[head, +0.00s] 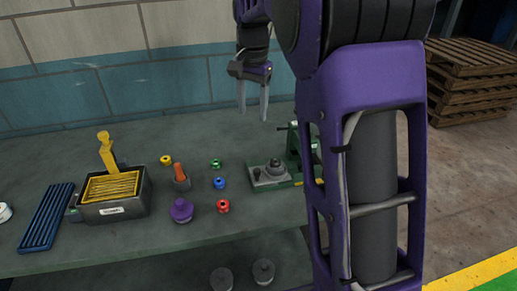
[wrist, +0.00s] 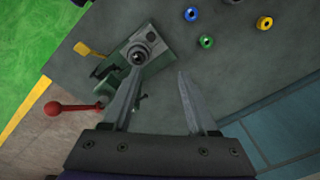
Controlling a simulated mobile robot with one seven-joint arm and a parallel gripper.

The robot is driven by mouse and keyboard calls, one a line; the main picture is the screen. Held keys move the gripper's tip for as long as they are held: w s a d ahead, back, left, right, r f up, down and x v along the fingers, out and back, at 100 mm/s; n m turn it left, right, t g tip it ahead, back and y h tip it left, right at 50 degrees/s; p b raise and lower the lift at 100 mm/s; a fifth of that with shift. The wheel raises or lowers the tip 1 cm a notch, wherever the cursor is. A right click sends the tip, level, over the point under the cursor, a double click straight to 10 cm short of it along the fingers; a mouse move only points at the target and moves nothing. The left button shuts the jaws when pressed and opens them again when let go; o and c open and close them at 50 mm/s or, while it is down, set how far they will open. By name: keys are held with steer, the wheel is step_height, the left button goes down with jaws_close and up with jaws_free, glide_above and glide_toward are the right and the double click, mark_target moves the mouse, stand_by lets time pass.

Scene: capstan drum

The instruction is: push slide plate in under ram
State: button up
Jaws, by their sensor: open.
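The slide plate (head: 262,184) is a small grey plate on the green press base, out to the left of the press column (head: 294,145). A dark round part (head: 273,165) sits on the plate, and it also shows in the wrist view (wrist: 138,54). My gripper (head: 253,117) is open and empty in the air above and behind the plate. In the wrist view my gripper (wrist: 158,72) has its left fingertip overlapping the press near the round part; they look apart in height. My arm hides the press's right side, and the ram is not clear in either view.
A red ball lever (wrist: 53,107) and a yellow tab (wrist: 88,50) stick out of the press. Blue (head: 219,183), green (head: 215,163) and red (head: 223,206) rings lie left of it. A grey box (head: 116,208) stands further left. The bench behind is clear.

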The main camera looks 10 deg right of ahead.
mark_target(257, 170)
steer(key=shift+g, duration=0.4)
steer(key=f, duration=0.6)
steer(key=f+b, duration=0.1)
steer(key=f, duration=0.5)
steer(key=s+f+b, duration=0.1)
steer(key=f, duration=0.5)
steer(key=shift+d+f, duration=0.4)
jaws_close()
